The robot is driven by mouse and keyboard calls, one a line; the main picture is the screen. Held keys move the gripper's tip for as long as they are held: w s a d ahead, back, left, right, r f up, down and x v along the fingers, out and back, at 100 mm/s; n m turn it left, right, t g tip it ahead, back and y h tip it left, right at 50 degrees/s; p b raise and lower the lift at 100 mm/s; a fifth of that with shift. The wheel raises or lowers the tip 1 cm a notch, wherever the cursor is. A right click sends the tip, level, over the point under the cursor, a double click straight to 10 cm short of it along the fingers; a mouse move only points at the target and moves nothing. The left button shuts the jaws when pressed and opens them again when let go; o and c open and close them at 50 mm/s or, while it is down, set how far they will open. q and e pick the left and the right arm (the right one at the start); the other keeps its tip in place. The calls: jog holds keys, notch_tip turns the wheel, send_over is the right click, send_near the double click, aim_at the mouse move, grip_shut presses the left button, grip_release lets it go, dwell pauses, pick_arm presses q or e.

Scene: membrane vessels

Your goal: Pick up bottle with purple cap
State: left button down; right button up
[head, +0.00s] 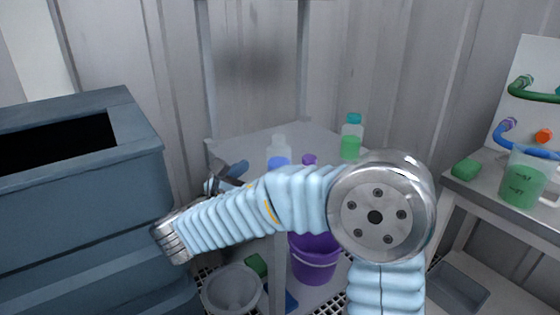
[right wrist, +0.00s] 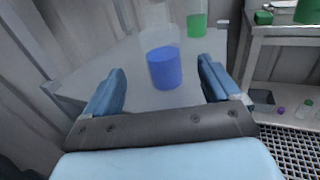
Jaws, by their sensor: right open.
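A small purple cap (head: 309,159) shows just above my right forearm in the head view. Whatever is below it is hidden by the arm. Beside it, to the left, a clear bottle with blue liquid (head: 279,153) and a pale top stands upright on the grey table (head: 250,142). My right gripper (head: 229,174) is at the table's left side, left of this bottle. In the right wrist view its blue fingers are open and empty, and the blue-liquid bottle (right wrist: 165,67) appears between and beyond them. Its top is not clear there. My left gripper is not in view.
A green-liquid bottle with teal cap (head: 351,138) stands farther back. A purple bucket (head: 314,262) and grey bowl (head: 232,289) are below. A large grey-blue bin (head: 75,205) is at left. A right-hand table holds a green-filled beaker (head: 522,183) and green sponge (head: 466,169).

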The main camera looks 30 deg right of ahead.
aim_at(275, 148)
jog(key=p+x, duration=0.1)
jog(key=x, duration=0.7)
jog(key=shift+s+d, duration=0.1)
jog(key=c, duration=1.2)
jog(key=shift+r, duration=0.45)
notch_tip(275, 148, up, 3)
jog(key=shift+s+f, duration=0.1)
jog(key=s+a+r, duration=0.9)
jog(key=s, duration=0.1)
jog(key=shift+a+r, duration=0.15)
jog(key=shift+a, duration=0.1)
